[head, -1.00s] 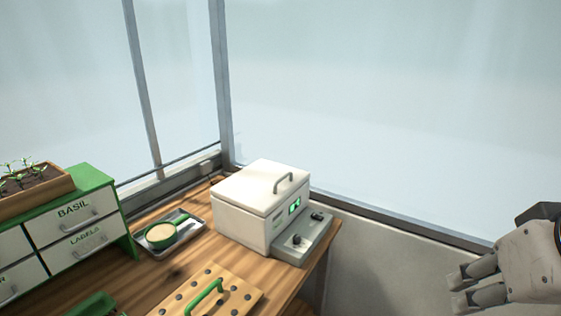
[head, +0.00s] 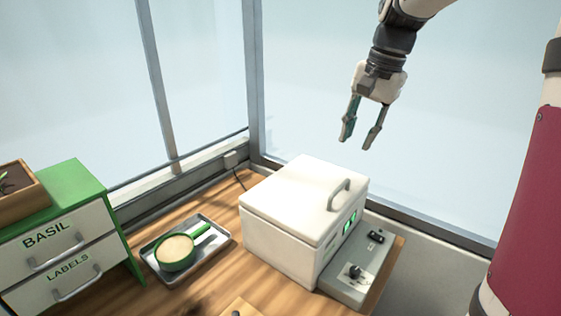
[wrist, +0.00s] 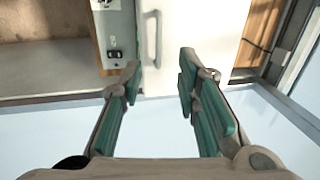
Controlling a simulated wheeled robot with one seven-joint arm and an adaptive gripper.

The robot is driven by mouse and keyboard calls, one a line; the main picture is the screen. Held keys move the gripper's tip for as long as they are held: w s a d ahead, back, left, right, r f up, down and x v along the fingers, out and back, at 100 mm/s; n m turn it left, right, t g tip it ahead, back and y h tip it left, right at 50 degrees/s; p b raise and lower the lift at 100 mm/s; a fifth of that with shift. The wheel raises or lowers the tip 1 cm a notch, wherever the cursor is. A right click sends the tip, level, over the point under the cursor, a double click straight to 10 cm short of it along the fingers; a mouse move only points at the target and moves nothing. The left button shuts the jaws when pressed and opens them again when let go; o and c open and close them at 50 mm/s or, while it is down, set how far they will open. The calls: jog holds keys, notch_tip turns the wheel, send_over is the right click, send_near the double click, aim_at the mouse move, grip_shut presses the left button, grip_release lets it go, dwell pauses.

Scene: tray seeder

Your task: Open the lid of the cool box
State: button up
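The white cool box (head: 281,240) stands on the wooden bench in the head view. Its lid (head: 300,187) is shut, with a grey bar handle (head: 338,194) on top near the right edge. In the wrist view the handle (wrist: 152,38) shows beyond and between the fingers, on the pale lid (wrist: 190,30). My gripper (head: 359,136) is open and empty. It hangs in the air above and behind the box, fingers pointing down, apart from the handle. The open fingers also show in the wrist view (wrist: 160,85).
A grey control panel (head: 350,278) adjoins the box's right side. To the left are a metal tray (head: 213,239) with a green-handled scoop (head: 176,251) and a green drawer unit (head: 75,189). Window glass and frame posts (head: 254,80) stand behind. The air above the lid is clear.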

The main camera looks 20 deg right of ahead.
aim_at(339, 188)
jog(key=f, duration=0.4)
jog(key=w+f, duration=0.1)
jog(key=f, duration=0.4)
jog(key=w+a+f, duration=0.1)
jog(key=f, duration=0.3)
jog(key=shift+w+f, duration=0.25)
jog(key=shift+f, duration=0.15)
grip_shut()
